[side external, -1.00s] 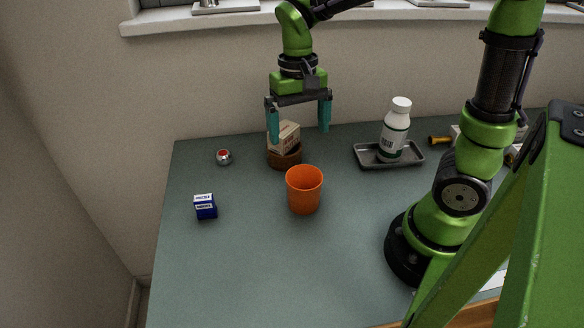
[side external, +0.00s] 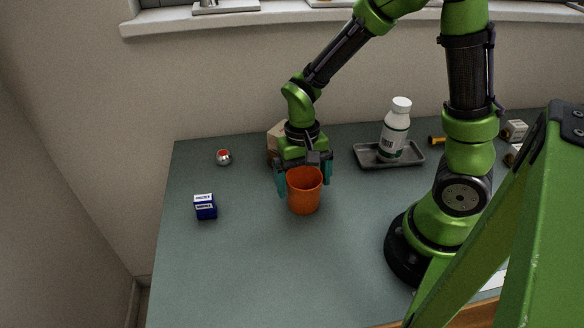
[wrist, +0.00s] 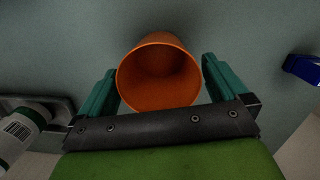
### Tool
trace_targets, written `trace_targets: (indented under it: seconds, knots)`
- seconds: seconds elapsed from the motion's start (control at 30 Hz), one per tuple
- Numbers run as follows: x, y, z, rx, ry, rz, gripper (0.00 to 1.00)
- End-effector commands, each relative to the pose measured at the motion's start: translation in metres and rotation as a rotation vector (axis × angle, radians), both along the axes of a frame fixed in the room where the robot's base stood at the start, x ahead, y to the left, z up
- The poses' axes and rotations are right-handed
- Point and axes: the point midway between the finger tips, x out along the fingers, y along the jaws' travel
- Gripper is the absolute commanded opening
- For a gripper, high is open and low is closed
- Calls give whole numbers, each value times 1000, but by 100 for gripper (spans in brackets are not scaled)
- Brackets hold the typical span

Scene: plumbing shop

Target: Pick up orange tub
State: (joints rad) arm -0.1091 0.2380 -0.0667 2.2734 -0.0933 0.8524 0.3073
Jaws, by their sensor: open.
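The orange tub (side external: 305,194) stands upright on the grey-green table, its open mouth facing up. In the wrist view the tub (wrist: 158,75) sits between the tips of my two teal fingers, with its empty inside showing. My gripper (side external: 305,183) is low over the table at the tub, one finger on each side of it. In the wrist view my gripper (wrist: 159,82) is open, with a small gap visible between each finger and the tub wall.
A blue box (side external: 205,207) and a small red-topped silver item (side external: 224,157) are to the left. A boxed item (side external: 275,139) stands behind my gripper, partly hidden. A white bottle (side external: 395,131) stands on a grey tray (side external: 415,159) to the right. The table front is clear.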

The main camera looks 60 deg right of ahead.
Motion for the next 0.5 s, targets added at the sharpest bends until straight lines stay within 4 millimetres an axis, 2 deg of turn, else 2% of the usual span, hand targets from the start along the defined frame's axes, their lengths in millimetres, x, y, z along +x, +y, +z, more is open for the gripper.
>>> trace_targets:
  seconds: [0.1, 0.2, 0.47, 0.5]
  knots:
    - [-4, 1, -19, -1, 6, -1, 100]
    - [-4, 1, -28, 0, 4, -2, 100]
    - [-4, 2, -31, 0, 0, -1, 100]
    - [-4, 2, -31, 0, 0, -1, 95]
